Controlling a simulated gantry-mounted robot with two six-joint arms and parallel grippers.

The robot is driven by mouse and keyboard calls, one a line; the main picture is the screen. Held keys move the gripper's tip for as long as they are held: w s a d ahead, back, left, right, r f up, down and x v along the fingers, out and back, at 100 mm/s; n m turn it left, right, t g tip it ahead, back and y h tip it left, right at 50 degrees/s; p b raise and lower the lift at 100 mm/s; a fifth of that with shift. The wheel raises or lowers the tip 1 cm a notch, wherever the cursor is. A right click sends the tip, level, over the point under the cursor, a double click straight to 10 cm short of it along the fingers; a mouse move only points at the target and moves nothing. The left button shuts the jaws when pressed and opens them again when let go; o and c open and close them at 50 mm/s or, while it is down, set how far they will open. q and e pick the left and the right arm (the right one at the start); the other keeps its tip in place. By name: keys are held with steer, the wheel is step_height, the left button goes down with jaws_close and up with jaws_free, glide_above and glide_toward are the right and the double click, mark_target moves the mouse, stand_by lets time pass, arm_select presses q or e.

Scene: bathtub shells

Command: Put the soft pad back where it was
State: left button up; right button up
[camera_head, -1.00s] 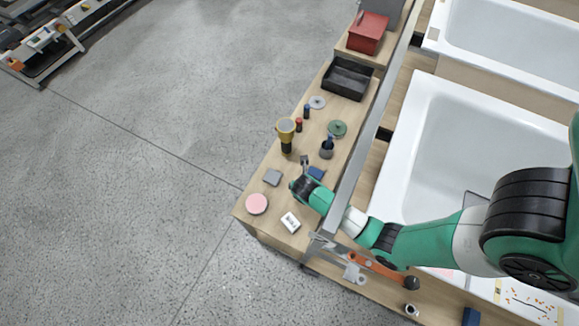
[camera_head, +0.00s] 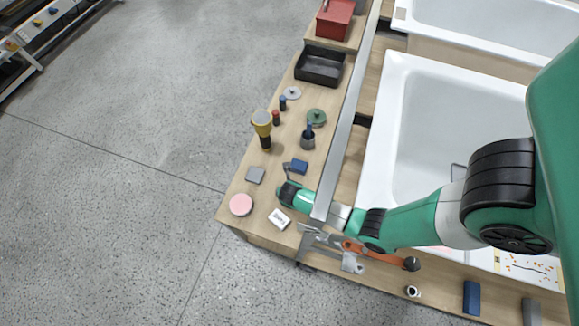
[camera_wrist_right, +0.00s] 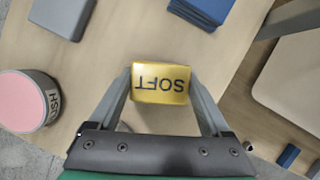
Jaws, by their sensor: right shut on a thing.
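The soft pad (camera_wrist_right: 160,83) is a small yellow block with the dark word SOFT, upside down in the right wrist view. My right gripper (camera_wrist_right: 160,90) is shut on it, with a finger at each of its sides. I cannot tell whether the pad touches the bench. My left gripper is not in view.
A metal rail (camera_head: 340,150) edges the bench.

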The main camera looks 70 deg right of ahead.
steer(key=shift+f, duration=0.2)
steer(key=o, duration=1.1)
steer(key=shift+r, duration=0.1)
steer(key=p+v, duration=0.2)
steer(key=v, duration=0.1)
steer(key=shift+r, duration=0.35)
steer(key=shift+a+r, duration=0.15)
steer(key=shift+r, duration=0.15)
